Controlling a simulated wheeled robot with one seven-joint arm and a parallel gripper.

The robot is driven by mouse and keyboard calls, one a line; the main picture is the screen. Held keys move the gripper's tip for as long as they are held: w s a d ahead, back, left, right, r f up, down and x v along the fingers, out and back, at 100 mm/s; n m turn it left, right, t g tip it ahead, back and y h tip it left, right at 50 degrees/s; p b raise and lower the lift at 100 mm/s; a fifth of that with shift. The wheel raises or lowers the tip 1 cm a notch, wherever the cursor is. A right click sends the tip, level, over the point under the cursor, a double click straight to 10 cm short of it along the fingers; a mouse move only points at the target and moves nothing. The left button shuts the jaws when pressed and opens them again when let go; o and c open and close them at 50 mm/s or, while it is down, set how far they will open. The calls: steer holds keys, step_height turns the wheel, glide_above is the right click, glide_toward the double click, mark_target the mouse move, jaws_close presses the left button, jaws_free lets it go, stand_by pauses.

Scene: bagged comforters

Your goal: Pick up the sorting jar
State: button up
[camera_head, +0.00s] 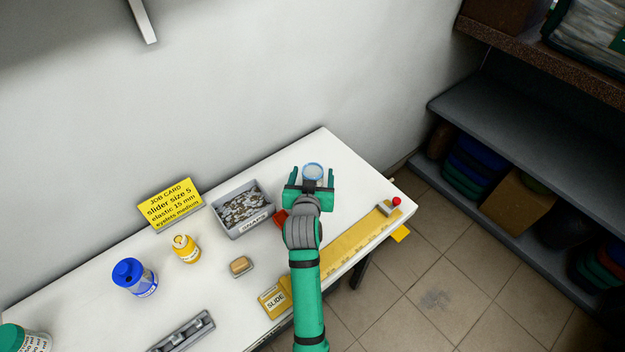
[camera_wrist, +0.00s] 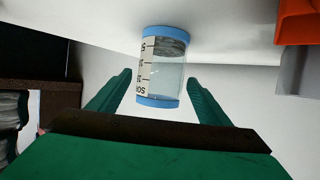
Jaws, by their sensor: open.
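The sorting jar (camera_wrist: 168,75) is clear with light blue bands at both ends and a pale scale strip on its side, seen in the wrist view. It stands on the white table (camera_head: 340,150) near the far corner; only its blue ring (camera_head: 313,171) and a little of its inside show in the head view. My gripper (camera_head: 312,176) is open, its green fingers on either side of the jar. In the wrist view the fingertips (camera_wrist: 159,80) show gaps to the jar on both sides. Contact with the jar is not visible.
A grey bin of small parts (camera_head: 243,222) and a red item (camera_head: 281,218) lie left of my gripper. A yellow ruler board (camera_head: 350,245) with a red knob (camera_head: 397,201) lies to the right. A yellow job card (camera_head: 171,203) and bottles (camera_head: 134,278) stand further left.

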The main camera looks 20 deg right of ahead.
steer(key=c, duration=1.2)
steer(key=shift+o, duration=0.2)
steer(key=shift+r, duration=0.1)
